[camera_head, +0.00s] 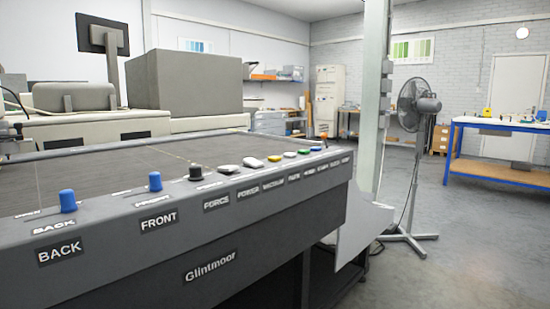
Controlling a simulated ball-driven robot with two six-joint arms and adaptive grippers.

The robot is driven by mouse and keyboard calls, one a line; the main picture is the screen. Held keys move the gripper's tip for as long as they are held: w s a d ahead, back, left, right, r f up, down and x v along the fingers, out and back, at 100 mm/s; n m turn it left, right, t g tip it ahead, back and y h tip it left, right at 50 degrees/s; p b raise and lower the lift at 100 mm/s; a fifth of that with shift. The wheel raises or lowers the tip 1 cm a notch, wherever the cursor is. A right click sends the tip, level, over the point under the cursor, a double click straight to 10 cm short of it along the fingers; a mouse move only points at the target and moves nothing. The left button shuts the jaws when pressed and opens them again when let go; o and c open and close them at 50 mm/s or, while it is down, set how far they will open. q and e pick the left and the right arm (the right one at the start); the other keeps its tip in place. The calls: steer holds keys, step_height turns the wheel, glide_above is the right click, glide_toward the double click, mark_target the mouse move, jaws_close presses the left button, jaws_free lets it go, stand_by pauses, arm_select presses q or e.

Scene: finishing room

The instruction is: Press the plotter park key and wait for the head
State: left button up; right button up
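The dark grey plotter (250,225), marked Glintmoor, fills the left and middle foreground. Its front rail carries two blue levers labelled BACK (67,201) and FRONT (155,182), then a black knob (196,173). Beyond the knob is a row of keys: two whitish keys (229,169), a yellow key (274,158), another pale key (290,154), a green key (304,152), a blue key (315,148) and a small red piece (324,137) at the far end. FORCE and POWER labels read clearly; farther labels are too small to pick out PARK surely. No plotter head is clearly visible. Neither gripper is in view.
A fan on a stand (414,150) and a pale post (374,100) stand right of the plotter. A blue-framed workbench (500,127) is at the right. A large grey box-shaped machine (185,82) stands behind the plotter. The floor (450,225) between fan and workbench is clear.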

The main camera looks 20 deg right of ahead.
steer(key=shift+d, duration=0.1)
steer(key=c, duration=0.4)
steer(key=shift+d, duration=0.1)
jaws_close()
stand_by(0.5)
